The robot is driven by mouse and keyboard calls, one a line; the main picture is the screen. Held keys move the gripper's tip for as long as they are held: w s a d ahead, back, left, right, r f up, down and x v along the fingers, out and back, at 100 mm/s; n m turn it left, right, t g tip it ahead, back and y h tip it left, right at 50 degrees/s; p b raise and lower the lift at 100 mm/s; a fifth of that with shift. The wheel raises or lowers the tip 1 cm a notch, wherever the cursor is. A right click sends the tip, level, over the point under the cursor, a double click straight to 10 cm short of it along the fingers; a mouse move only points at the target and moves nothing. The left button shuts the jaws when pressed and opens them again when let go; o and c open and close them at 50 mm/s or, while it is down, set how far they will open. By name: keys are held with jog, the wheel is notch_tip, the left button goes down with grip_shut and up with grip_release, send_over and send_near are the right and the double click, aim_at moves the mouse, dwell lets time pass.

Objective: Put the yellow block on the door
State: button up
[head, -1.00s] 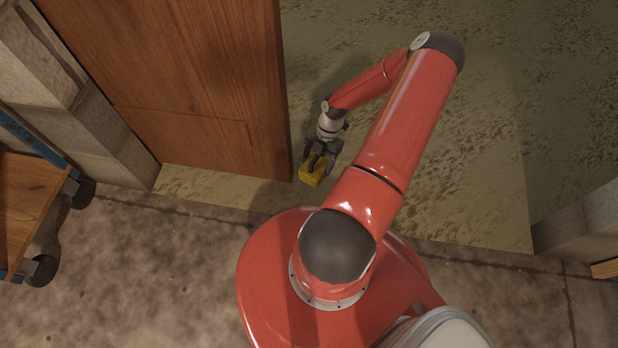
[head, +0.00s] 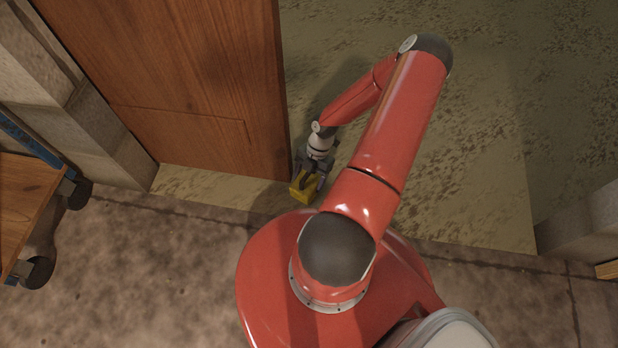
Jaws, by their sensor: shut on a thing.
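The yellow block (head: 303,190) is held in my gripper (head: 306,180), low near the floor by the bottom corner of the door. My gripper is shut on it, pointing down. The brown wooden door (head: 200,90) stands at the upper left, with its right edge just left of my gripper. The block is at the door's lower right corner; I cannot tell whether it touches the door or the floor.
A wooden cart (head: 25,210) with dark wheels stands at the left edge. Block walls flank the doorway on the left (head: 100,130) and right (head: 590,225). The greenish floor (head: 490,130) beyond the doorway is clear.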

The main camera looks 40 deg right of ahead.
jog(key=o, duration=1)
jog(key=p+v, duration=0.3)
jog(key=v, duration=0.9)
